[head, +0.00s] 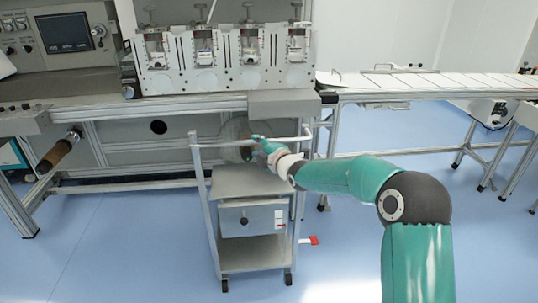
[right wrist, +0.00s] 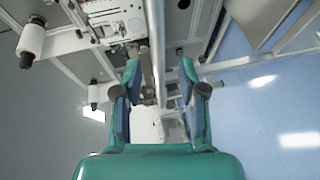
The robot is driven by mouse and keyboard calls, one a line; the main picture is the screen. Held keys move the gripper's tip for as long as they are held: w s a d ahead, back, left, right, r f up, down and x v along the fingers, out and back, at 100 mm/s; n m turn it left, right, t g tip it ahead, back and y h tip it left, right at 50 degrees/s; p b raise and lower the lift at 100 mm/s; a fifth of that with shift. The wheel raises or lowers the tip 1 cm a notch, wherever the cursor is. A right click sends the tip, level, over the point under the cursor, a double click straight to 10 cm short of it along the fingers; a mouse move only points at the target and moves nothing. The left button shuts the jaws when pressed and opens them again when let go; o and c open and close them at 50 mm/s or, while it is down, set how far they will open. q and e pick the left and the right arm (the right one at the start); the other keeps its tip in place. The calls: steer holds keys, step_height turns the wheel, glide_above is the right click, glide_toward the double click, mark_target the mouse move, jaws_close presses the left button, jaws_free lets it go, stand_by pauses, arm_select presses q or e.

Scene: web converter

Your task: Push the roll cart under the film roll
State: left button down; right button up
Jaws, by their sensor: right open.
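The roll cart (head: 251,252), a grey metal frame with shelves and a drawer box, stands on the blue floor in front of the machine. Its top rail (head: 235,144) runs across the upper end. A pale, translucent round shape, perhaps the film roll (head: 232,128), shows behind the rail; my gripper and the cart partly hide it. My right gripper (head: 257,139) is at the rail's right part. In the right wrist view, the open fingers (right wrist: 159,76) stand on either side of a grey bar (right wrist: 154,30), apparently this rail. My left gripper is not in view.
The converter machine (head: 220,57) stands behind the cart, with a conveyor table (head: 430,87) to the right. A brown roll (head: 56,153) sits on a shaft at left. A red piece (head: 313,240) is by the cart's right side. Floor in front is clear.

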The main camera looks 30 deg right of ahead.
steer(key=s+r, duration=0.1)
steer(key=s, duration=0.6)
steer(key=shift+r, duration=0.1)
